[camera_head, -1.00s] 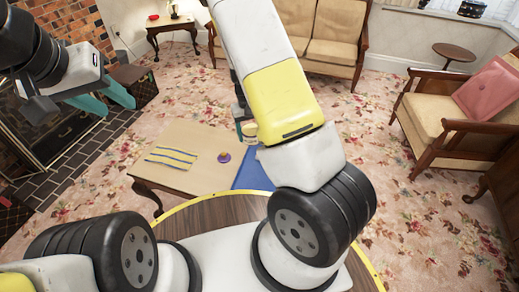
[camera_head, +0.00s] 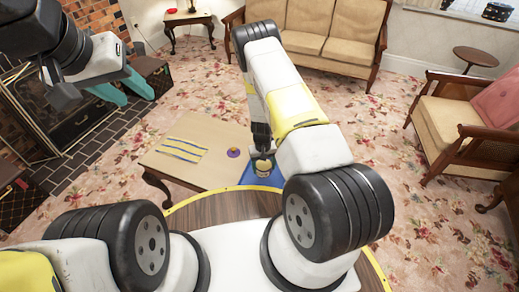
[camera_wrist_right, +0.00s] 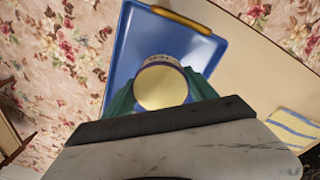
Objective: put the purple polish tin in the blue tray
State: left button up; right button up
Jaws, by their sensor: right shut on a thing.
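My right gripper (camera_wrist_right: 161,92) is shut on a round, cream-topped container (camera_wrist_right: 160,86) with a patterned band round its rim. The container also shows in the head view (camera_head: 263,169). It is over the blue tray (camera_wrist_right: 124,57); I cannot tell whether it touches the tray floor. The tray, partly hidden by my right arm in the head view (camera_head: 247,180), is on the low table. A small purple round thing with an orange top (camera_head: 233,152) sits on the table left of the tray; it looks like the purple tin. My left gripper (camera_head: 139,98) is open, empty and raised at left.
A blue-and-yellow striped cloth (camera_head: 184,149) lies on the cream low table (camera_head: 210,176), left of the purple thing. The tray has a wooden handle (camera_wrist_right: 182,18).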

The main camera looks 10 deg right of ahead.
aim_at(264, 181)
jog(key=shift+f, duration=3.6)
jog(key=shift+f, duration=0.15)
jog(key=o, duration=1.6)
jog(key=shift+c, duration=0.2)
